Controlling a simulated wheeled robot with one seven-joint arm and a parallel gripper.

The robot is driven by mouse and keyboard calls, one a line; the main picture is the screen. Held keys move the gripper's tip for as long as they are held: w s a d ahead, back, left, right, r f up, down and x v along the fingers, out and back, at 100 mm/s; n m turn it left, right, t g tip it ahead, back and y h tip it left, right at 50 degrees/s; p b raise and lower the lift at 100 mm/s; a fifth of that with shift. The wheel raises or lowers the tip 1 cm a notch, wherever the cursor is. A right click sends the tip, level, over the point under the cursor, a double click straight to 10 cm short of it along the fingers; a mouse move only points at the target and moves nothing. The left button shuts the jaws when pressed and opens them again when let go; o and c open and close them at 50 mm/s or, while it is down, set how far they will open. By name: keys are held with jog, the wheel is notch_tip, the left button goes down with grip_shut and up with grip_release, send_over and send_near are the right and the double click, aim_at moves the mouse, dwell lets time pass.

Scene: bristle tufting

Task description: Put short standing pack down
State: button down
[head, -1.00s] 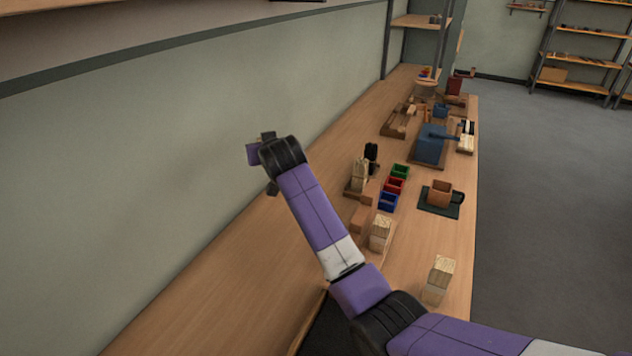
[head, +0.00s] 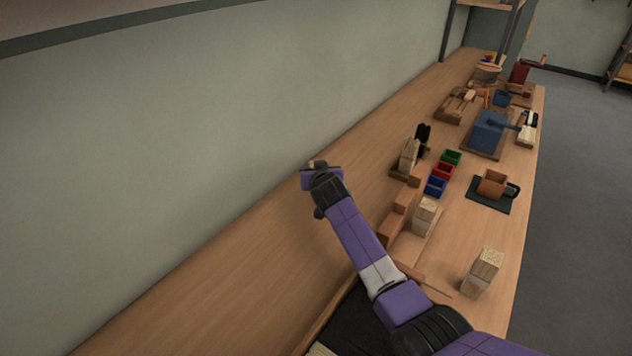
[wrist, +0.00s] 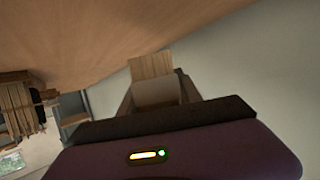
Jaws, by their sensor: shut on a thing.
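My gripper (head: 320,172) is over the left part of the bench near the wall, mostly hidden behind my own wrist in the head view. The wrist view shows a short pack (wrist: 152,68) between the fingers, with a light wood-coloured striped part and a plain greyish part. The gripper is shut on it. In the head view only a small tan bit of it (head: 320,162) shows. The wrist view shows bare bench beyond the pack; I cannot tell whether the pack touches it.
Pale blocks (head: 425,212) and (head: 486,266) stand on the bench right of my arm. The bench (head: 240,270) left of my arm is clear.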

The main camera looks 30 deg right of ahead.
jog(key=shift+f+b, duration=0.3)
jog(key=shift+f, duration=2)
jog(key=shift+f, duration=0.2)
jog(key=c, duration=0.8)
grip_release()
jog(key=shift+c, duration=0.2)
jog(key=shift+r, duration=0.1)
